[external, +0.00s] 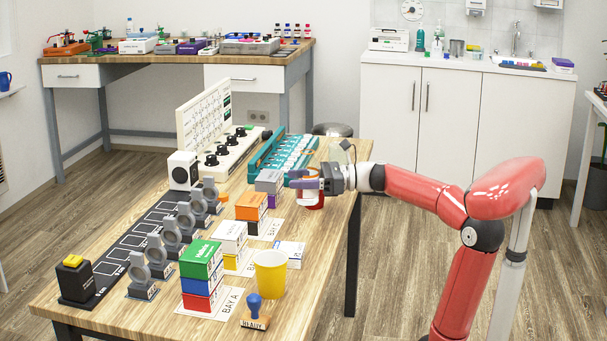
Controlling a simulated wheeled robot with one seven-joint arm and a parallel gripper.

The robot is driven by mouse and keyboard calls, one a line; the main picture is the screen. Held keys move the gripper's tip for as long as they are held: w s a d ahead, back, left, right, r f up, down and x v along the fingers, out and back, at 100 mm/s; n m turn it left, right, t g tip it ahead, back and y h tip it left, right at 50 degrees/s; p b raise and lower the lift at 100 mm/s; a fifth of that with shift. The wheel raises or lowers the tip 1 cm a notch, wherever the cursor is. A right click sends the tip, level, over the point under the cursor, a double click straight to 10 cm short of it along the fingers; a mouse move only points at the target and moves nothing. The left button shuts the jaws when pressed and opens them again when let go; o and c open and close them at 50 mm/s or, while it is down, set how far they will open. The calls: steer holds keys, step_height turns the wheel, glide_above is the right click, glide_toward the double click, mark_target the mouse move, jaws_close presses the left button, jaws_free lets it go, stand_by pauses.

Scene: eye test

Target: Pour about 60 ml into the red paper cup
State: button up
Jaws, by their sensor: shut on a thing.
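A red cup-like thing (317,203) with some white on it is at the right edge of the table, partly hidden by my gripper. My gripper (304,183) reaches in from the right and is shut on this red cup. I cannot tell whether the cup touches the table or hangs just above it, and its inside is hidden. A larger yellow cup (270,276) stands upright near the front right of the table, apart from my gripper. No liquid can be made out.
Stacked boxes (202,262) stand on bay cards left of the yellow cup. A blue-handled stamp (255,312) is at the front. Grey stands (158,258) line a dark strip (137,240). A teal rack (283,152) and a knobbed panel (226,150) are behind.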

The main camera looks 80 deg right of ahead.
steer(key=shift+r+m, duration=0.2)
steer(key=shift+m, duration=0.3)
